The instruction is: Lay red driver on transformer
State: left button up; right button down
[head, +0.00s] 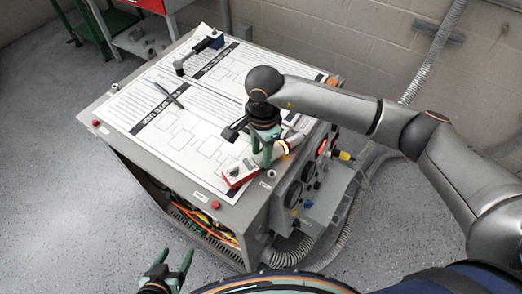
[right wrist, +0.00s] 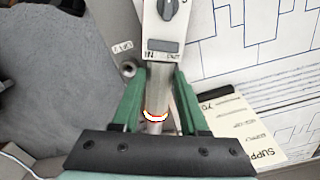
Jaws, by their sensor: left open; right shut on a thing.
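The red driver (head: 240,172) has a red and white body with a dial and a grey shaft with a glowing ring. My right gripper (head: 268,150) is shut on its shaft. In the right wrist view, the driver's dial face (right wrist: 165,30) points away between the green fingers (right wrist: 157,100). The driver is at the top front edge of the large grey transformer (head: 120,170); I cannot tell whether it touches the top. My left gripper (head: 172,272) is open and empty, low in front of the transformer.
Printed diagram sheets (head: 185,130) cover much of the transformer's top. A dark pen (head: 170,95) and a blue-black handled tool (head: 200,52) lie on them. Gauges (head: 294,194) and a grey hose (head: 350,215) are on the right side. Bare top shows along the front edge.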

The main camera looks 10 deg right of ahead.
jog(key=shift+f, duration=0.15)
jog(key=shift+c, duration=2.2)
grip_release()
jog(key=shift+f, duration=0.1)
notch_tip(320, 180, up, 12)
jog(key=b, duration=0.1)
jog(key=shift+d, duration=0.1)
